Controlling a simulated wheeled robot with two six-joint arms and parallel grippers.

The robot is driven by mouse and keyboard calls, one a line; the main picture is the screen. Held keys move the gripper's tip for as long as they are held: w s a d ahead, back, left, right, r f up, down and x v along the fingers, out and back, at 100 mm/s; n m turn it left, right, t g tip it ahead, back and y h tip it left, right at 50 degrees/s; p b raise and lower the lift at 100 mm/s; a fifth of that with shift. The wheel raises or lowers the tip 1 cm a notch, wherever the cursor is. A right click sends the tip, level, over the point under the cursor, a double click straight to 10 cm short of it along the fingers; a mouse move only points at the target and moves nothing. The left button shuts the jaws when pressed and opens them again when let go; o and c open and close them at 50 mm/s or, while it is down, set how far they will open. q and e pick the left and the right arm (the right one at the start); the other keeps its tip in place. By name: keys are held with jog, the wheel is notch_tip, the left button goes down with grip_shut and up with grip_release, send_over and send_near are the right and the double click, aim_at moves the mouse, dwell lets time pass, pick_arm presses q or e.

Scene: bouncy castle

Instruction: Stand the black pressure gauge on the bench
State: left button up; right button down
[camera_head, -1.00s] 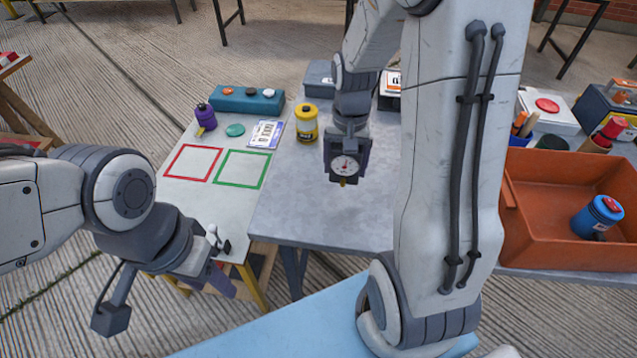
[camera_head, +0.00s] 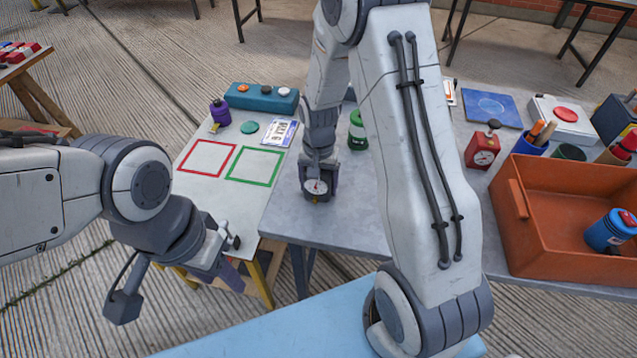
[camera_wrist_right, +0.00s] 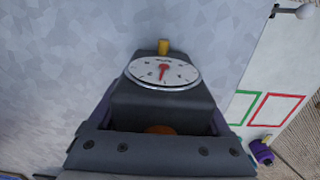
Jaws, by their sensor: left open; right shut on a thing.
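The black pressure gauge (camera_head: 317,186) has a white round dial facing my head camera. My right gripper (camera_head: 318,172) is shut on it, over the grey bench (camera_head: 330,228). In the right wrist view the gauge (camera_wrist_right: 163,75) sits between the jaws, with a red needle and a small yellow stub at its far edge. It looks about upright and low at the bench top; I cannot tell whether its base touches. My left gripper (camera_head: 229,258) is open and empty by the front edge of the white table.
The white table (camera_head: 215,205) on the left has red and green outlined squares. A green container (camera_head: 358,130) stands behind my right arm. A red gauge (camera_head: 482,149) and an orange bin (camera_head: 555,210) are to the right. Bare bench surrounds the held gauge.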

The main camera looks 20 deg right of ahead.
jog(key=shift+f, duration=0.15)
grip_release()
notch_tip(320, 180, up, 12)
jog(key=shift+r, duration=0.1)
jog(key=s+a+r+n, duration=0.5)
jog(key=s+a+n, duration=0.2)
jog(key=s+a, duration=0.35)
jog(key=s+a+n, duration=0.2)
jog(key=s+n, duration=0.1)
jog(key=s, duration=0.3)
jog(key=s+a+n+y, duration=0.1)
jog(key=s+a+n, duration=0.1)
jog(key=s+n, duration=0.2)
jog(key=s+r, duration=0.1)
jog(key=s, duration=0.2)
